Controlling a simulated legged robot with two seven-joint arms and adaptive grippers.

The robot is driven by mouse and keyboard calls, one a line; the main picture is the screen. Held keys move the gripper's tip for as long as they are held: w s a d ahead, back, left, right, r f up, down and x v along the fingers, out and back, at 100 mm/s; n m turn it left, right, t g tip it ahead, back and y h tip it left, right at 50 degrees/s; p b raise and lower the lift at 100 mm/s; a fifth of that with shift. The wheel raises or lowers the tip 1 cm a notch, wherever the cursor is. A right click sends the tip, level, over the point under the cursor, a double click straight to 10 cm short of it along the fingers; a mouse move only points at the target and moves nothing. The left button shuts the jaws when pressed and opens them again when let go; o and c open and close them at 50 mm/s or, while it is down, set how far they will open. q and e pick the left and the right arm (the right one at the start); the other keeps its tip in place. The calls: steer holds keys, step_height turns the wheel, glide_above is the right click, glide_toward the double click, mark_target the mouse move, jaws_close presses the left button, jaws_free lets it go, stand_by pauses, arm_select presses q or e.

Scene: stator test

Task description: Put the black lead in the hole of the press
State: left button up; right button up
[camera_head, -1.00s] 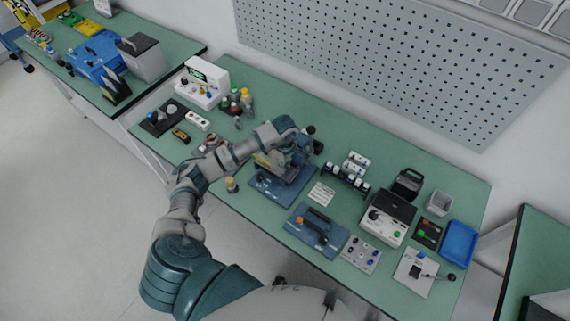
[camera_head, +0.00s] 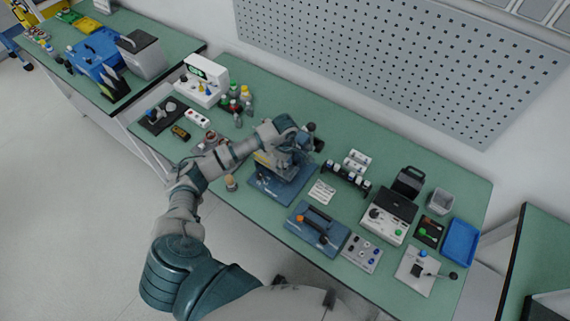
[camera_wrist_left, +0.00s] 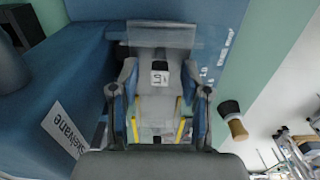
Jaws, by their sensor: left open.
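The press appears to be the blue-based device (camera_head: 268,191) in the middle of the bench, partly hidden by my left arm. In the left wrist view, a large blue body (camera_wrist_left: 60,85) with a "Skelvane" label fills the left side. My left gripper (camera_head: 287,160) is over this device. In the left wrist view, my left gripper (camera_wrist_left: 160,100) is open, its two fingers apart. A small black-and-white marked block (camera_wrist_left: 160,75) shows between and beyond the fingers; I cannot tell whether they touch it. I cannot make out the black lead or the hole. My right gripper is not in view.
A blue board with a black bar and orange knob (camera_head: 299,220) lies right of the press. A rack of small bottles (camera_head: 337,178) stands behind it. A wooden-topped black piece (camera_wrist_left: 237,128) stands near the bench edge. A white instrument (camera_head: 203,88) stands at the back left.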

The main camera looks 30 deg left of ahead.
arm_select(q)
step_height(320, 180, up, 12)
steer(key=shift+f, duration=0.15)
steer(key=shift+f, duration=0.1)
stand_by(1.0)
